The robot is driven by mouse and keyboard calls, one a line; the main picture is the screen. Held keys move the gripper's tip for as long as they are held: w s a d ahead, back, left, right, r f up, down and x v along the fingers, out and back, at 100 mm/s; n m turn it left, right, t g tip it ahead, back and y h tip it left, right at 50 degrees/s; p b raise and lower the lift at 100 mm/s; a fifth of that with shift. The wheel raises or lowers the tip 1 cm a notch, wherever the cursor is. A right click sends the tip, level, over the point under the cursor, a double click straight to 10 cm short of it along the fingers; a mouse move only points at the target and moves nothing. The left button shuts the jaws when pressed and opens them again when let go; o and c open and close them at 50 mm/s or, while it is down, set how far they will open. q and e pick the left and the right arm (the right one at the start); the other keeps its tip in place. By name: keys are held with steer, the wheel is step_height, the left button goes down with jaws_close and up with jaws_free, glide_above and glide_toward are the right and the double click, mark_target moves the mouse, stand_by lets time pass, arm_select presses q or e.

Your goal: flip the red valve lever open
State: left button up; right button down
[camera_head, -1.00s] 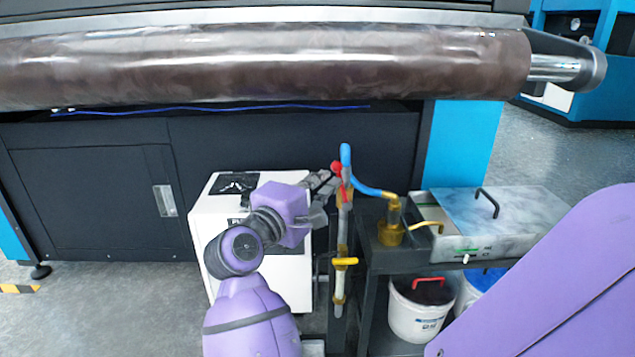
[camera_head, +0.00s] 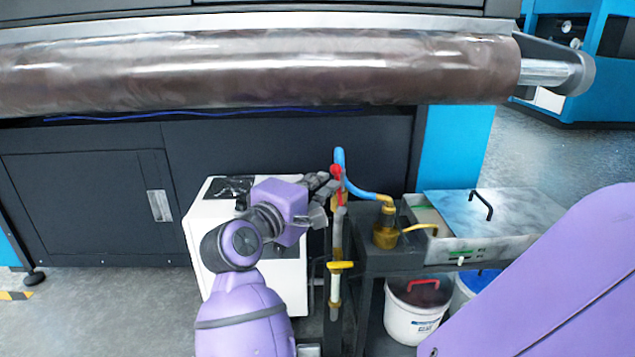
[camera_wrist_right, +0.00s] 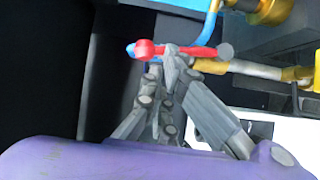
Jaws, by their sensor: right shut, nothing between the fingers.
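The red valve lever (camera_head: 341,190) is on a vertical pipe with a blue hose (camera_head: 340,158) at its top. In the right wrist view, the red lever (camera_wrist_right: 198,51) lies across the picture, with a round red knob (camera_wrist_right: 145,49) at its left end. My right gripper (camera_head: 325,182) is beside the lever, on its left in the head view. In the right wrist view, the shut, empty fingertips (camera_wrist_right: 166,58) are right at the lever; whether they touch it I cannot tell. My left gripper is not in view.
A yellow-handled valve (camera_head: 341,265) sits lower on the pipe. A dark cart (camera_head: 367,270) to the right carries a brass fitting (camera_head: 386,230) and a lidded metal tank (camera_head: 490,225), with white buckets (camera_head: 414,318) below. A white box (camera_head: 205,240) stands behind my right arm.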

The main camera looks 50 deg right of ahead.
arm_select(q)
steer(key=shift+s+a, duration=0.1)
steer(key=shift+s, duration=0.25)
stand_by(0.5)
